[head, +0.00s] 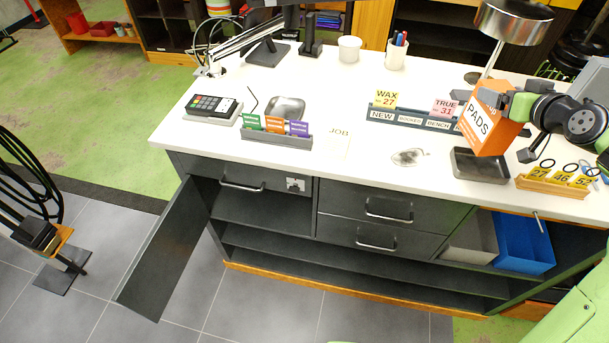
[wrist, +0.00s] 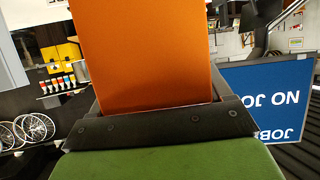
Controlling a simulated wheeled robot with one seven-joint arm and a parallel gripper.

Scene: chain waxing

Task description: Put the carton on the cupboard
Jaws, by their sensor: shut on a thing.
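The carton is an orange and white box marked "PADS" (head: 480,122), tilted, over the right part of the white counter top. My gripper (head: 514,104) is shut on its right side. In the wrist view the carton's plain orange face (wrist: 142,50) rises from the dark gripper jaw (wrist: 155,122). The dark cupboard (head: 270,212) under the counter has a door (head: 165,250) standing open at the left, with bare shelves inside.
A metal lamp (head: 513,22) stands behind the carton. A yellow number-tag holder (head: 550,186) is at its right and a sign rack (head: 412,118) at its left. A card reader (head: 212,108) and a card holder (head: 276,140) stand left. The middle of the counter top has free room.

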